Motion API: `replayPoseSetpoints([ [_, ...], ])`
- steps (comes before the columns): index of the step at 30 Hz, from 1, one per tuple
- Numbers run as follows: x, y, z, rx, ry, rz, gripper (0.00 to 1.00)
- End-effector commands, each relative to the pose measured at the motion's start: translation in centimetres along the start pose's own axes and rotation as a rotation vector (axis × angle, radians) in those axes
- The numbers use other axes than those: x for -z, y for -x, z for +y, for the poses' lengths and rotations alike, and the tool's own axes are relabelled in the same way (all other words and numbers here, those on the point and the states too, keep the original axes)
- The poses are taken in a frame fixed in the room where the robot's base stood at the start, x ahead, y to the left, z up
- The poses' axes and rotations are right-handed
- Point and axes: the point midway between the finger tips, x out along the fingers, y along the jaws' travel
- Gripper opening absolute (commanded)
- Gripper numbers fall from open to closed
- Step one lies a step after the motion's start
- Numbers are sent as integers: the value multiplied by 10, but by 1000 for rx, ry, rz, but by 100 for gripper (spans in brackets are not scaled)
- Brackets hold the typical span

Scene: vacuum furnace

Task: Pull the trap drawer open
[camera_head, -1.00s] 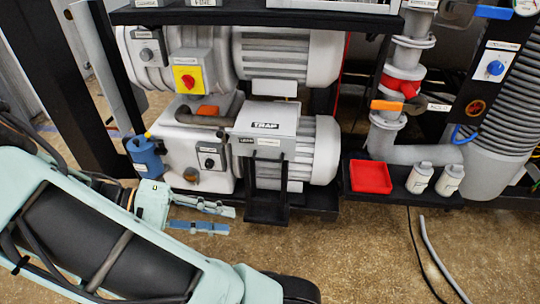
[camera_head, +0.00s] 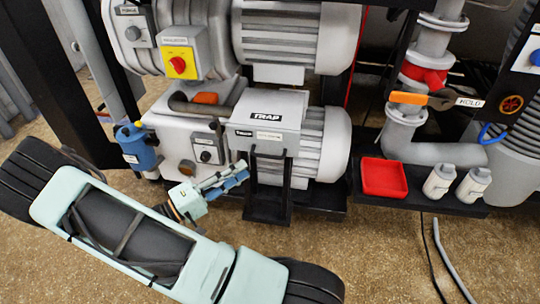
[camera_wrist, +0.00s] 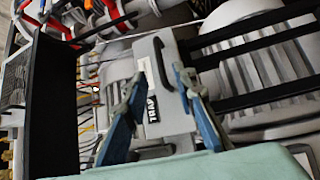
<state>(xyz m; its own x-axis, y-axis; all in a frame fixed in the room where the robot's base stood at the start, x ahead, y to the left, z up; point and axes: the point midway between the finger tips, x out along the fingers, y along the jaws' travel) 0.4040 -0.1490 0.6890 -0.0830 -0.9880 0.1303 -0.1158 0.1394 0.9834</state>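The trap drawer (camera_head: 284,121) is a light grey box labelled TRAP on the front of the pump unit. Its black handle (camera_head: 268,152) hangs on the front face below the label. In the wrist view the drawer (camera_wrist: 178,118) appears turned sideways, with its label and the curved handle (camera_wrist: 161,64) showing between and beyond my fingertips. My gripper (camera_head: 243,171) is just left of and slightly below the handle in the head view. In the wrist view its two blue fingers (camera_wrist: 162,86) are spread apart with nothing held between them. Contact with the handle cannot be seen.
A black bracket (camera_head: 266,205) stands below the drawer. A blue canister (camera_head: 138,148) is at the left. A red tray (camera_head: 384,178) and two white bottles (camera_head: 440,182) sit on a black shelf at the right. The floor in front is mostly clear.

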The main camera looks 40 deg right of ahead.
Motion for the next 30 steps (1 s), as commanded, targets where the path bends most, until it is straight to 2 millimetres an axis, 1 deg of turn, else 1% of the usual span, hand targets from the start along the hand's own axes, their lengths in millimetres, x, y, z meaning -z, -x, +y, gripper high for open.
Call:
replayPoseSetpoints([
  [1, -1, -9, 0, -2, 1, -4, 25],
  [9, -2, -61, -1, -1, 1, -7, 25],
  [12, -2, -76, -1, 0, 1, -7, 25],
  [15, -1, -86, 0, 0, 1, -5, 25],
  [19, -1, -94, 0, 1, 1, -4, 25],
  [27, -1, -95, 0, 1, 1, -3, 25],
  [28, -1, -95, 0, 1, 1, -3, 23],
  [30, -1, -95, 0, 1, 1, -3, 15],
])
